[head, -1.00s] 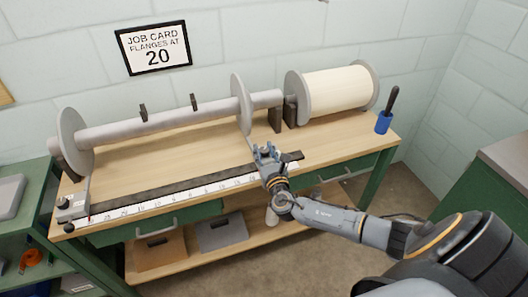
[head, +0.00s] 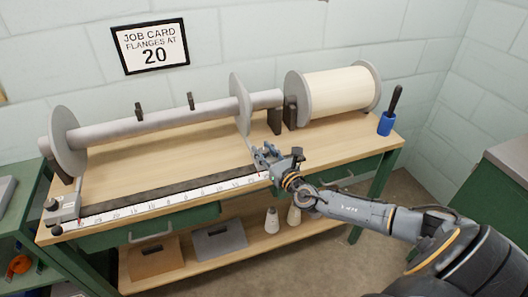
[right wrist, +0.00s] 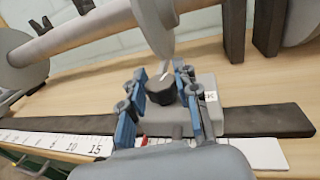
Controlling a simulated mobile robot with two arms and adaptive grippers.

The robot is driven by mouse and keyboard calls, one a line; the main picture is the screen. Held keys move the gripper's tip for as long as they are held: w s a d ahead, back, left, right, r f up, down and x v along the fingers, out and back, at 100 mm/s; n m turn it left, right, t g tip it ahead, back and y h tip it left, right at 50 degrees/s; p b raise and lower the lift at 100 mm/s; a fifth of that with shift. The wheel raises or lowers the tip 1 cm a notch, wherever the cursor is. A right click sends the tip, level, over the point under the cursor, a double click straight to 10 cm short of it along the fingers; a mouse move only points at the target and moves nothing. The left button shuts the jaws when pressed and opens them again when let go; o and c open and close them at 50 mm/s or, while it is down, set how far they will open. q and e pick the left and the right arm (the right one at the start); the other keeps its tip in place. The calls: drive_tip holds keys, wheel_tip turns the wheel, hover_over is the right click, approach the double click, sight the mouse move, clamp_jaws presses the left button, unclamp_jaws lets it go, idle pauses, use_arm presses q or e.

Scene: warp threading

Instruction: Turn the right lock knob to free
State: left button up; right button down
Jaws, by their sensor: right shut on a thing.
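The right lock knob (right wrist: 161,89) is black with a white pointer line. It stands on a grey block (right wrist: 208,118) at the foot of the right flange (right wrist: 156,22). My right gripper (right wrist: 159,99) is shut on the knob, with its blue fingers on either side of it. The block's label is partly hidden; a "K" shows. In the head view, my right gripper (head: 267,156) is at the right end of the ruler and hides the knob. My left gripper is not in view.
The white ruler (head: 160,204) runs along the bench front beside a dark rail. The left block (head: 66,209) carries a black knob. A grey beam (head: 160,121) and a cream roll (head: 338,90) stand behind. A blue holder (head: 386,124) is at right.

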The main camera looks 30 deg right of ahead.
drive_tip(key=c, duration=1)
unclamp_jaws()
drive_tip(key=shift+o, duration=0.2)
drive_tip(key=s, duration=1.2)
drive_tip(key=shift+a, duration=0.15)
